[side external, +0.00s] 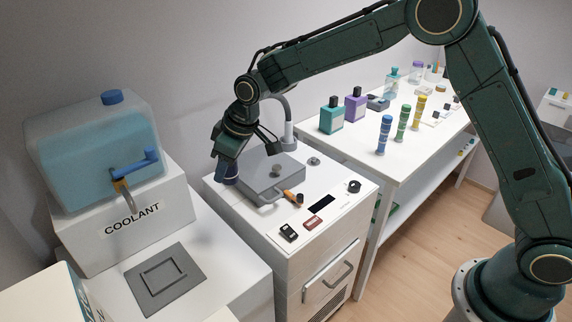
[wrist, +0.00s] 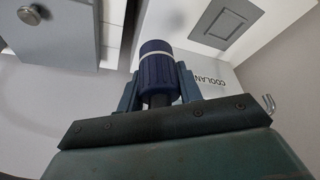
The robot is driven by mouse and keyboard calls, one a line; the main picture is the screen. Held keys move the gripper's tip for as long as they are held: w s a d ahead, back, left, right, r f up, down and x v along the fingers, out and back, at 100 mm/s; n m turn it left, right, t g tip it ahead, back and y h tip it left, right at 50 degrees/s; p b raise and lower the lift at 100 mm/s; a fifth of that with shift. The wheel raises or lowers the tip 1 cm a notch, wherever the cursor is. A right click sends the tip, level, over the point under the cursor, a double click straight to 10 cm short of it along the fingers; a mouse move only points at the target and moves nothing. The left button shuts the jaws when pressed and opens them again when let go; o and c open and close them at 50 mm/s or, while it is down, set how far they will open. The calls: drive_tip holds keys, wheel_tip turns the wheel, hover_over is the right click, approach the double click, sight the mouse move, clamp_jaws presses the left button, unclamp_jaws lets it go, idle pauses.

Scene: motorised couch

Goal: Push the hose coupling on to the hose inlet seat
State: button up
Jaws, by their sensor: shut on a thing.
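The hose coupling (wrist: 157,72), a dark blue ribbed cylinder with a pale band, is between the fingers of my gripper (wrist: 158,84) in the wrist view. My gripper is shut on it. In the side view my gripper (side external: 228,172) points down at the back left corner of the white cabinet, left of the grey lid. The coupling is mostly covered by my gripper there. I cannot make out the hose inlet seat in either view, nor tell whether the coupling touches anything below.
The grey lid (side external: 264,182) with a round knob stands close by on the white cabinet (side external: 247,222). A coolant tank (side external: 92,150) with a blue-handled tap is at the left. An orange-handled item (side external: 293,197) lies in front. A bench (side external: 400,147) with bottles stands right.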

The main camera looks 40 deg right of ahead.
drive_tip(key=w+d+f+m+h, duration=0.1)
drive_tip(key=w+d+f+m, duration=0.1)
drive_tip(key=d, duration=1)
drive_tip(key=w+d+f+m+h, duration=0.1)
drive_tip(key=w+d+f+m, duration=0.2)
drive_tip(key=d, duration=1)
drive_tip(key=w+d+f+m+h, duration=0.1)
drive_tip(key=w+d+f+m, duration=0.2)
drive_tip(key=d, duration=1)
drive_tip(key=shift+w+f+m+t+h, duration=0.3)
drive_tip(key=shift+f+m, duration=0.3)
drive_tip(key=shift+m, duration=0.2)
drive_tip(key=shift+s+d+f, duration=0.1)
drive_tip(key=shift+f, duration=2.75)
drive_tip(key=shift+f, duration=1.4)
drive_tip(key=o, duration=1.1)
drive_tip(key=shift+c, duration=0.2)
drive_tip(key=shift+r, duration=0.1)
